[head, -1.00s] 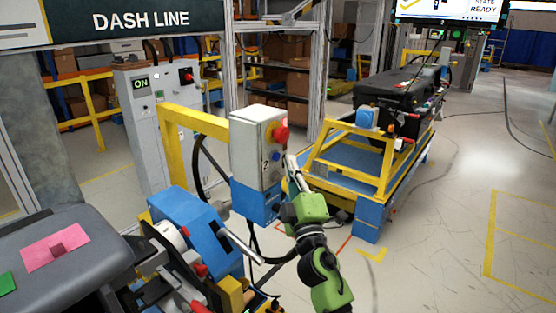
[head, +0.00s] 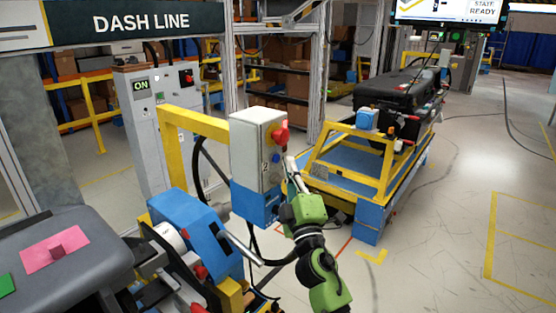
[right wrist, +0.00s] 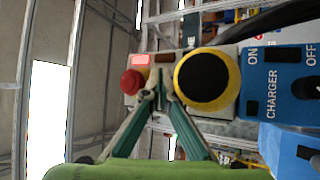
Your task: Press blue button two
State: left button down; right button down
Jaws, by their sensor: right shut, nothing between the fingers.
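A white control box (head: 250,145) marked "2" stands on a blue lower box (head: 252,203). On its right-hand face are a red button (head: 281,136) and, below it, a small blue button (head: 275,157). My right gripper (head: 290,161) is shut and empty, its tips close to that face beside the blue button. Contact cannot be told. The blue button does not show there, perhaps hidden by the fingers. My left gripper is not in view.
A yellow post frame (head: 180,120) stands behind the control box. A blue-and-yellow cart (head: 345,165) is to the right. The blue charger panel (right wrist: 270,82) is right of the fingers in the wrist view. Open floor (head: 430,240) lies at right.

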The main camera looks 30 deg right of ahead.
jog(key=shift+w, duration=0.15)
dwell(0.4)
jog(key=shift+w+a, duration=0.15)
jog(key=shift+w, duration=0.15)
jog(key=shift+w+a+b, duration=0.15)
jog(key=shift+w+b, duration=0.2)
dwell(0.8)
jog(key=shift+s, duration=0.1)
jog(key=shift+s+d, duration=0.3)
jog(key=shift+s, duration=0.4)
jog(key=shift+s+d+p, duration=0.2)
jog(key=shift+s+d, duration=0.1)
jog(key=shift+s, duration=0.45)
jog(key=shift+s+d+p, duration=0.2)
jog(key=shift+s+d, duration=0.15)
jog(key=shift+s, duration=0.45)
jog(key=shift+s+d+p, duration=0.2)
jog(key=shift+s+d, duration=0.1)
jog(key=shift+s, duration=0.45)
